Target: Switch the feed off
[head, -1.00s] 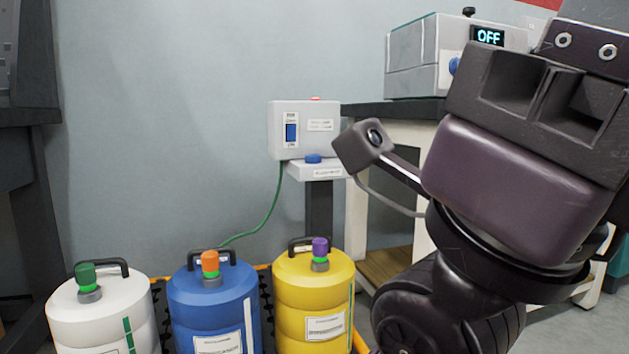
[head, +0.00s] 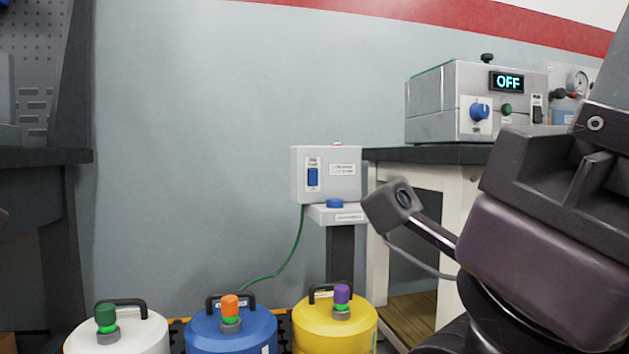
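A grey control box (head: 338,172) with a blue rocker switch (head: 313,177) on its front stands on a post in the middle. A blue button (head: 335,203) sits on the ledge below it. At the right, a grey bench instrument (head: 440,103) has a lit display (head: 508,83) reading OFF, a blue knob (head: 480,111), a green button (head: 507,109) and a dark rocker switch (head: 538,108). My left gripper is not in view.
White (head: 140,337), blue (head: 255,328) and yellow (head: 362,318) canisters stand along the bottom. A green hose (head: 290,262) runs from the box down behind them. A dark-topped bench (head: 400,154) carries the instrument. The wall left of the box is clear.

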